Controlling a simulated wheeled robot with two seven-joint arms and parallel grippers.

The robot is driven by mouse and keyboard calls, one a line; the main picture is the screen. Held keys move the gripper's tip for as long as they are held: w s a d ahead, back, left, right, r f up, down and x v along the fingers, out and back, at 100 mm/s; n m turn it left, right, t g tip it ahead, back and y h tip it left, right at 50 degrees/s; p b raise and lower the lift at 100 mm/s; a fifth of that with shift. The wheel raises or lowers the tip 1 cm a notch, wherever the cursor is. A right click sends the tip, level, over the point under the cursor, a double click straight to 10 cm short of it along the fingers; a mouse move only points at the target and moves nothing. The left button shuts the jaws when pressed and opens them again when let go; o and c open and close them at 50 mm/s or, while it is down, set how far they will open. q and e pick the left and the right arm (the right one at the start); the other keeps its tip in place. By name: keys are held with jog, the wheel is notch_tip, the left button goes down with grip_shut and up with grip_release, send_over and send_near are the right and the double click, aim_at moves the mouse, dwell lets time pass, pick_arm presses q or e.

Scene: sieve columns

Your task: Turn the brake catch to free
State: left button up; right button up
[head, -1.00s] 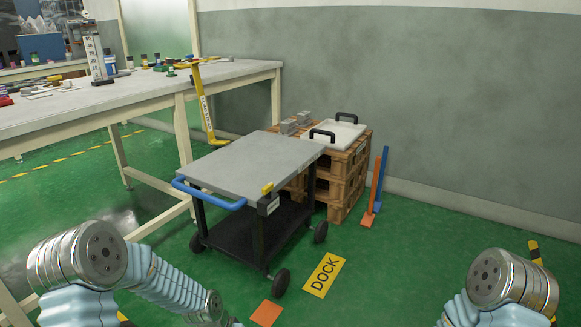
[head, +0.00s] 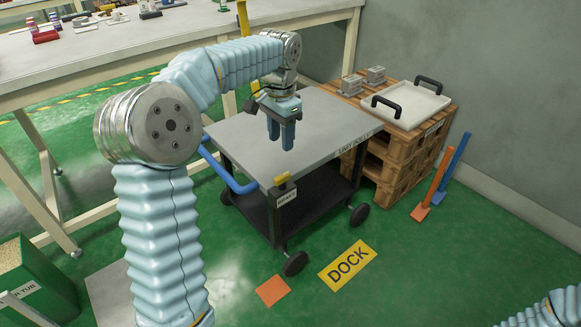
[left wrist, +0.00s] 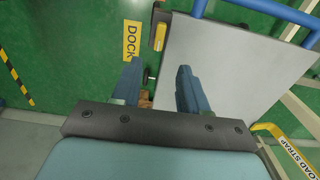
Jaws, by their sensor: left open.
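The yellow brake catch (head: 283,179) sits at the near corner of the grey cart top (head: 325,130), above a small white label. It also shows in the left wrist view (left wrist: 160,37), beyond the fingertips and near the cart's edge. My left gripper (head: 280,138) is open and empty, pointing down over the cart top, a little behind and above the catch in the head view. In the left wrist view the two blue fingers (left wrist: 159,70) stand apart with nothing between them. My right gripper is out of view; only part of that arm shows at the bottom right.
A blue handle (head: 228,172) runs along the cart's left side. A wooden pallet stack (head: 395,155) with a white tray (head: 410,104) and grey blocks stands behind right. A yellow DOCK sign (head: 347,265) and an orange square (head: 272,291) lie on the floor.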

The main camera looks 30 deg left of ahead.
aim_at(282, 176)
pick_arm(q)
notch_tip(282, 176, down, 12)
jog(key=shift+b, duration=1)
grip_shut()
